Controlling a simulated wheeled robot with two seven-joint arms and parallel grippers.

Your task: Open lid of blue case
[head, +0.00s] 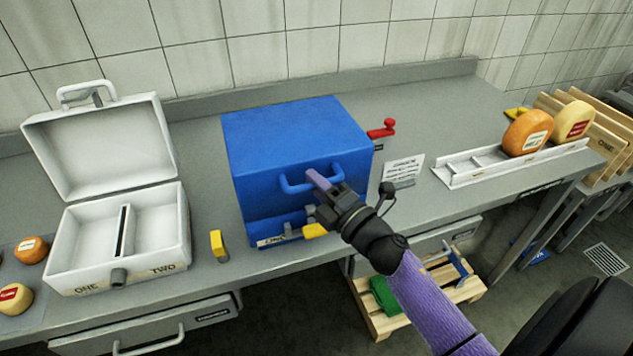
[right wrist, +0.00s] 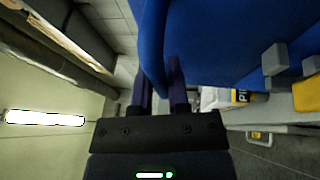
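The blue case (head: 290,140) stands on the grey counter with its lid down. A blue handle (head: 290,186) sticks out from the front of its lid; it also shows in the right wrist view (right wrist: 153,50). My right gripper (head: 318,180) is at the handle. In the right wrist view its purple fingers (right wrist: 160,85) lie on both sides of the handle bar, close against it, and the gripper looks shut on it. The front below the handle is partly hidden by my gripper. My left gripper is not in view.
An open white case (head: 120,278) with two compartments stands at left, with cheese wheels (head: 31,250) beside it. A red crank (head: 383,129) is at the blue case's right. Further right a white rail (head: 460,181) holds two cheese wheels (head: 528,132). A yellow piece (head: 218,246) lies between the cases.

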